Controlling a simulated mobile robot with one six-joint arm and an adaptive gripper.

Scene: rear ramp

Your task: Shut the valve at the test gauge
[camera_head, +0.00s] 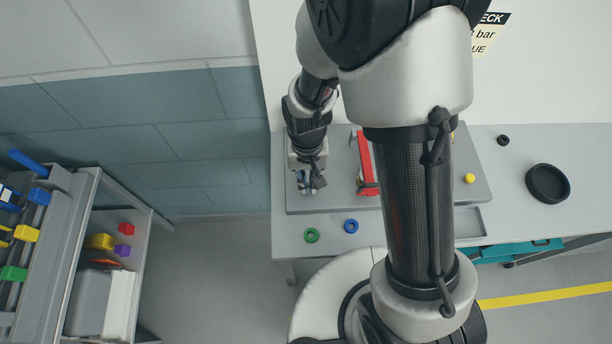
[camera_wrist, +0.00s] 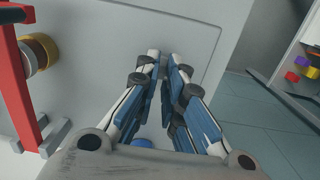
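My gripper (camera_head: 306,188) hangs over the left part of a raised grey panel (camera_head: 335,197) on the bench. In the wrist view its fingers (camera_wrist: 167,62) lie close together with at most a narrow gap, and I see nothing held. A red bar-shaped handle (camera_head: 366,158) stands to its right on the panel, partly behind my arm. In the wrist view the red handle (camera_wrist: 18,85) is at the left edge, beside a yellow ring-like part (camera_wrist: 47,47). I cannot tell which part is the test gauge's valve. A blue piece (camera_wrist: 141,143) shows partly under the gripper.
A green ring (camera_head: 312,235) and a blue ring (camera_head: 351,226) lie at the bench's front edge. A yellow knob (camera_head: 470,178) is on the panel's right. A black dish (camera_head: 547,183) sits farther right. A shelf (camera_head: 75,230) with coloured items stands left, across open floor.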

